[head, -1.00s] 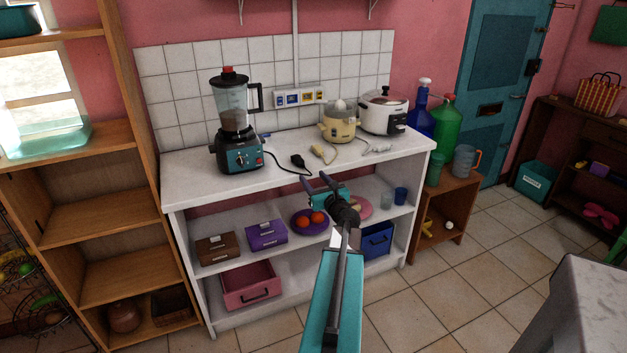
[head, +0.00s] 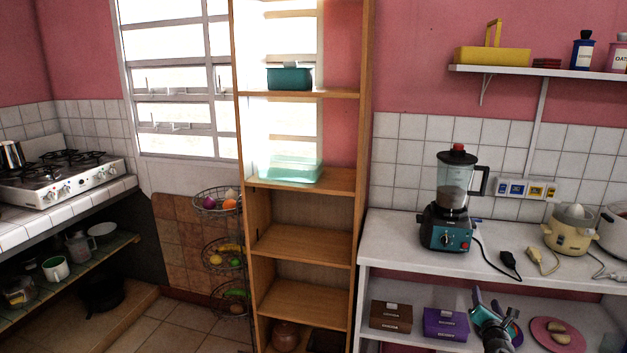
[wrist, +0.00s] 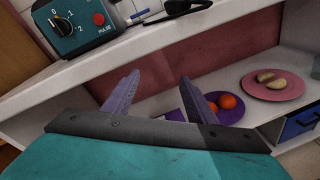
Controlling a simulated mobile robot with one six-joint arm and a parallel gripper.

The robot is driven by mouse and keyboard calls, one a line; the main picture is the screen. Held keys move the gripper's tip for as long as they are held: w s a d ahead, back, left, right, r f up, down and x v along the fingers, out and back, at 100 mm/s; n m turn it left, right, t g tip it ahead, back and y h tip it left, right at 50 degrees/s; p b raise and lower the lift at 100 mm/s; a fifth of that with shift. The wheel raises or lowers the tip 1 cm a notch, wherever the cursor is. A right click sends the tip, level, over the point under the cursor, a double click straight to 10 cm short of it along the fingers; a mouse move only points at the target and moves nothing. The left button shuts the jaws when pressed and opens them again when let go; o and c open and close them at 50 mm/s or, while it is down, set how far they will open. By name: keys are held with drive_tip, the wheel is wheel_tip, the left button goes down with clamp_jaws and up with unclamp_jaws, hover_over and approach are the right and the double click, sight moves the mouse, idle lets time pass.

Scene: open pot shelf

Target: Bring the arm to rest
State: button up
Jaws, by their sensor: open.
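My gripper (head: 488,300) is open and empty. In the head view it is at the lower right, in front of the white counter unit, with part of the arm cut off by the bottom edge. In the wrist view the two purple fingers of my gripper (wrist: 159,82) stand apart with nothing between them. Beyond them is the lower shelf, with a purple plate (wrist: 233,115) of orange-red round fruit behind the right finger. The blender's teal base (wrist: 78,22) is on the countertop above left.
The white countertop (head: 400,242) holds a blender (head: 450,205), a cream juicer (head: 570,228) and loose plugs. Below are a brown box (head: 390,315), a purple box (head: 446,323) and a pink plate (head: 555,335). A tall wooden shelf (head: 300,245) stands left of the unit.

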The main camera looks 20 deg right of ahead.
drive_tip(key=w+a+f+m+g+y, duration=0.1)
drive_tip(key=a+f+m+g+y, duration=0.45)
drive_tip(key=a+f, duration=1.05)
drive_tip(key=w+a+f+m+g, duration=0.2)
drive_tip(key=a+f+m, duration=0.7)
drive_tip(key=a+f, duration=0.65)
drive_tip(key=s+a+f+m+g+y, duration=0.25)
drive_tip(key=s+a, duration=0.25)
drive_tip(key=a, duration=0.5)
drive_tip(key=s+a+f+m+g+y, duration=0.1)
drive_tip(key=s+a+f+g, duration=0.25)
drive_tip(key=s+a, duration=0.45)
drive_tip(key=s+a+f+m+g+y, duration=0.1)
drive_tip(key=s+a+m+g+y, duration=0.1)
drive_tip(key=s+a, duration=1)
drive_tip(key=a+m+g, duration=0.1)
drive_tip(key=a+g, duration=0.1)
drive_tip(key=a, duration=0.2)
drive_tip(key=shift+s+a+f+m, duration=0.2)
drive_tip(key=shift+f+m, duration=0.1)
drive_tip(key=c, duration=0.5)
drive_tip(key=shift+c, duration=0.2)
